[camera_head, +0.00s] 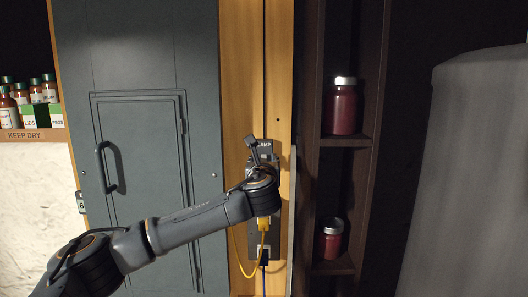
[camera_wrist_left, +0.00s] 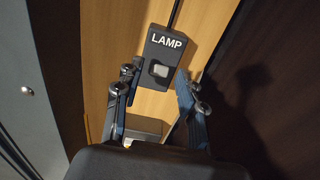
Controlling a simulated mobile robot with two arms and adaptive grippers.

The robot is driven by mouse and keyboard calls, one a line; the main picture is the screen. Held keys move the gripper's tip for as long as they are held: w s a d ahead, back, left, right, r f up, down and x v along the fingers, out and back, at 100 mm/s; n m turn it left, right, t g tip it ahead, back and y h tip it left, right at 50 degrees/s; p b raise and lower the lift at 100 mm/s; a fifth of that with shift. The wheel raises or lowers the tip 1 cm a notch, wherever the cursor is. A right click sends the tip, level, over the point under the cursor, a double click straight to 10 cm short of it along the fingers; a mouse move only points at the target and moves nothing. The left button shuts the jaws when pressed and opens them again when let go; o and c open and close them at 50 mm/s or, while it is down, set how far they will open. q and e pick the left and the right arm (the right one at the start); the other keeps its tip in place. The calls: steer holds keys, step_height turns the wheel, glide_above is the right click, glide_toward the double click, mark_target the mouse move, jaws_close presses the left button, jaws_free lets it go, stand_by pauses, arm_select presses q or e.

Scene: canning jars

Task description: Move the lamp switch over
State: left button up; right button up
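The lamp switch (camera_wrist_left: 160,70) is a small grey rocker on a dark plate marked LAMP (camera_wrist_left: 163,47), fixed to a wooden post. In the head view the plate (camera_head: 266,146) is partly hidden behind my left gripper (camera_head: 260,158). In the left wrist view my left gripper (camera_wrist_left: 155,82) is open, its two fingers apart below and to either side of the switch. Nothing is between the fingers, and I see no clear contact with the plate. Which way the switch is set I cannot tell. My right gripper is not in view.
A grey metal cabinet with a handle (camera_head: 107,168) stands left of the post. A dark shelf with red jars (camera_head: 341,107) (camera_head: 330,240) is on the right. A yellow cable (camera_head: 243,262) hangs below the gripper. Small bottles stand on a ledge (camera_head: 34,135) at far left.

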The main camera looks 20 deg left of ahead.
arm_select(q)
steer(key=shift+w+a, duration=0.2)
steer(key=shift+w, duration=0.45)
steer(key=shift+c, duration=0.4)
jaws_close()
steer(key=shift+f, duration=0.1)
